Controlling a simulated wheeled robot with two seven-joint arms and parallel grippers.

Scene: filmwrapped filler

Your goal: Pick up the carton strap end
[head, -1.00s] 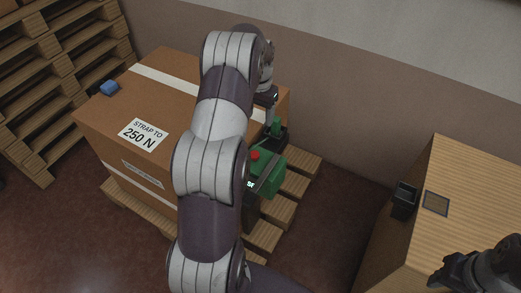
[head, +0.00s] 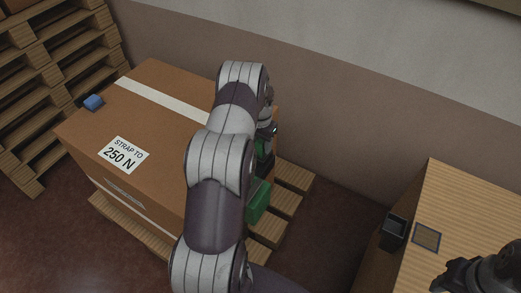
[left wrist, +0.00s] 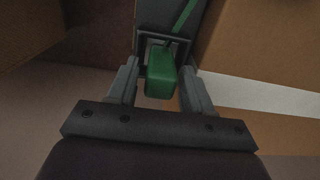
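The big brown carton (head: 150,95) stands on a pallet at the left of the head view, with a pale band (head: 160,100) across its top. A green tool (head: 258,203) sits at its right side, partly hidden by my left arm. My left gripper (head: 268,132) is at the tool's upper part. In the left wrist view a green block (left wrist: 160,75) lies between its spread fingers, with small gaps visible; a green strip (left wrist: 182,18) runs above it. I cannot make out a separate strap end. My right gripper (head: 450,277) is over the wooden box, partly cut off.
A small blue piece (head: 93,102) sits on the carton's left top edge. The wooden box (head: 470,205) at right carries a black holder (head: 394,231) and a square inset (head: 427,236). Stacked pallets (head: 50,80) stand at the back left. Floor is clear between pallet and box.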

